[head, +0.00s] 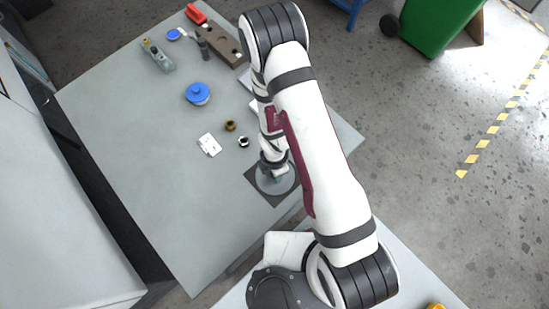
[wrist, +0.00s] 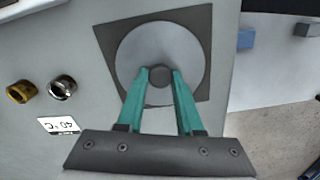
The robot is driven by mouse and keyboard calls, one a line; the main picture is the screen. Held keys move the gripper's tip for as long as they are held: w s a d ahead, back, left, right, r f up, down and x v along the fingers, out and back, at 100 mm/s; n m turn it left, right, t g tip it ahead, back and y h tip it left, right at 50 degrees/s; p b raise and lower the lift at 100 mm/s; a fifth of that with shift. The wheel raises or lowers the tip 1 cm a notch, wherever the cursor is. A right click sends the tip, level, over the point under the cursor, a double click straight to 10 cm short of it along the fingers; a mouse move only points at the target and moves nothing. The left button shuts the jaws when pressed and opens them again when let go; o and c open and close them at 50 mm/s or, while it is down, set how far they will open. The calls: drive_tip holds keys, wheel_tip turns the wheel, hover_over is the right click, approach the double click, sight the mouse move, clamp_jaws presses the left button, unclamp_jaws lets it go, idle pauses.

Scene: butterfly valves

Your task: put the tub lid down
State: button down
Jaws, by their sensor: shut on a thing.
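The tub lid (wrist: 160,45) is a round grey disc with a darker round knob at its centre. My gripper (wrist: 159,76) has its two teal fingers shut on the knob. The disc lies over a dark square mat (wrist: 108,38), whose corners show around it. I cannot tell whether the lid touches the mat or hangs just above it. In the head view, the lid (head: 265,184) is partly hidden by my gripper (head: 278,177), over the mat (head: 255,177) near the table's front right edge.
On the grey table (head: 150,190) are a brass fitting (head: 230,126), a steel fitting (head: 243,141), a white label card (head: 209,145) and a blue-topped round container (head: 197,94). A brown block (head: 226,45) lies at the back. The table's left front is clear.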

drive_tip(key=c, duration=0.6)
unclamp_jaws()
drive_tip(key=shift+o, duration=0.2)
drive_tip(key=s+d+r+m, duration=0.1)
drive_tip(key=d+r+m, duration=0.35)
drive_tip(key=r, duration=0.75)
drive_tip(key=s+d+r+m, duration=0.1)
drive_tip(key=r+m, duration=0.7)
drive_tip(key=r, duration=0.5)
drive_tip(key=s+d+r+m+y, duration=0.1)
drive_tip(key=s+d+r+m, duration=0.1)
drive_tip(key=s+r+m, duration=0.7)
drive_tip(key=s+m, duration=0.1)
drive_tip(key=m, duration=0.7)
drive_tip(key=shift+r+y, duration=0.35)
drive_tip(key=shift+y, duration=0.05)
